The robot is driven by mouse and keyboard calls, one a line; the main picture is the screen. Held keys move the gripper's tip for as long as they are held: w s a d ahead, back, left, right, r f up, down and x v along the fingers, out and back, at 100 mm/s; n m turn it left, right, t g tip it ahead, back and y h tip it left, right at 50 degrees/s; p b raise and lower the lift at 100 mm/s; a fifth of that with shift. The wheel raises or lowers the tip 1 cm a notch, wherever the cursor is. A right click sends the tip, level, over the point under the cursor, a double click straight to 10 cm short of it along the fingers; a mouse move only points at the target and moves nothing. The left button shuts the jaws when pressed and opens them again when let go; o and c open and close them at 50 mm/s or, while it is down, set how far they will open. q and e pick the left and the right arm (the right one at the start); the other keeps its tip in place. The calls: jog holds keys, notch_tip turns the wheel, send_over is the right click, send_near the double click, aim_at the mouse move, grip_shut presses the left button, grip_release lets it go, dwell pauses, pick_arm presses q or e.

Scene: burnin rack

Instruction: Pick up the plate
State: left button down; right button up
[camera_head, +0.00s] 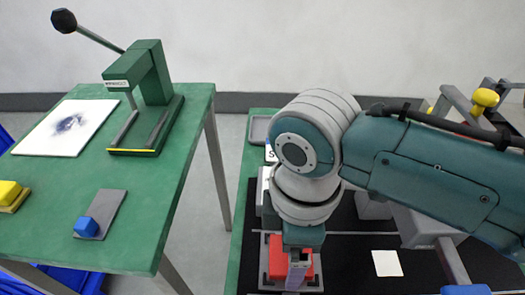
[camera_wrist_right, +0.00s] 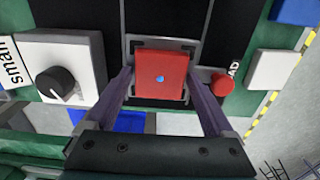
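A red square plate (camera_head: 276,256) with a small blue spot on top sits in a grey frame (camera_head: 264,278) on the dark bench top. It also shows in the right wrist view (camera_wrist_right: 160,82). My right gripper (camera_wrist_right: 160,74) points down over it, with one purple finger on each side of the plate. The fingers look spread wider than the plate; whether either touches its edge is hard to tell. In the head view my right gripper (camera_head: 297,268) partly covers the plate. My left gripper is not in view.
A box with a black knob (camera_wrist_right: 56,82) and a red button (camera_wrist_right: 222,84) flank the frame. A white square (camera_head: 387,263) lies to the right. A green table (camera_head: 150,210) with a lever press (camera_head: 150,75) stands at left, across a floor gap.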

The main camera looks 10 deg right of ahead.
jog(key=shift+r, duration=0.15)
jog(key=c, duration=1.1)
